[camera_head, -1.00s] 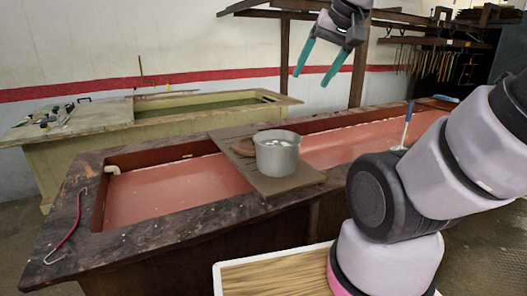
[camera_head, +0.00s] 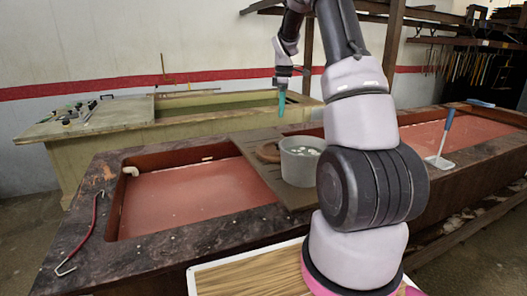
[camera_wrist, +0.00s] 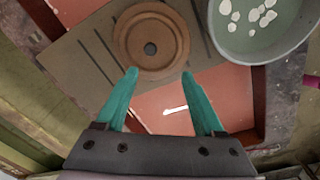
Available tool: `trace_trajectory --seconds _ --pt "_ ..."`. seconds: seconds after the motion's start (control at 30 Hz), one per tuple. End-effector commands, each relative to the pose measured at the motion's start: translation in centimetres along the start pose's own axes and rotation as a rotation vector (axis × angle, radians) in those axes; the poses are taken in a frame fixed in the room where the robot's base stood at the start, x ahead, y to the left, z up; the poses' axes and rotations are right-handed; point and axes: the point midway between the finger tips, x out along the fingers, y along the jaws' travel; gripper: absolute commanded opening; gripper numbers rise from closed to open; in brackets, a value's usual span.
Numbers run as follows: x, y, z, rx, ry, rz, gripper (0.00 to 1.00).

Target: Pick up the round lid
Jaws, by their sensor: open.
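The round lid (camera_wrist: 151,40) is a brown clay disc with a raised rim and a dark hole at its centre. It lies flat on a brown board (camera_wrist: 75,62). In the head view the lid (camera_head: 268,152) shows only partly, behind and left of a grey pot (camera_head: 299,163). My gripper (camera_wrist: 157,74) has teal fingers, spread apart and empty. In the head view my gripper (camera_head: 281,104) hangs above the lid, fingers pointing down. In the wrist view the lid lies just beyond the fingertips, between their lines.
The pot (camera_wrist: 262,22), with pale pieces in it, stands close to the lid's right. The board bridges a dark-rimmed trough (camera_head: 190,192) with a reddish floor. A blue-handled tool (camera_head: 445,136) is at the right, a red hooked rod (camera_head: 87,228) at the left.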

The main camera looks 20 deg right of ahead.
Motion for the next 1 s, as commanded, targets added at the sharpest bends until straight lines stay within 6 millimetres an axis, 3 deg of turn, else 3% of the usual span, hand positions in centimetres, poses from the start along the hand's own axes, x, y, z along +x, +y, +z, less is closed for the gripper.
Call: trace_trajectory --seconds 0.1,0.23,0.5,0.77,1.0 --pt "3.0 1.6 0.7 -0.086 -0.022 -0.03 0.7" --pt "4.5 2.2 1.0 -0.129 -0.03 -0.043 0.7" --pt "8.7 2.1 1.1 -0.135 -0.032 -0.046 0.7" --pt "10.8 1.9 1.2 -0.134 -0.031 -0.046 0.7" --pt "14.3 1.8 1.2 -0.134 -0.031 -0.045 0.7"
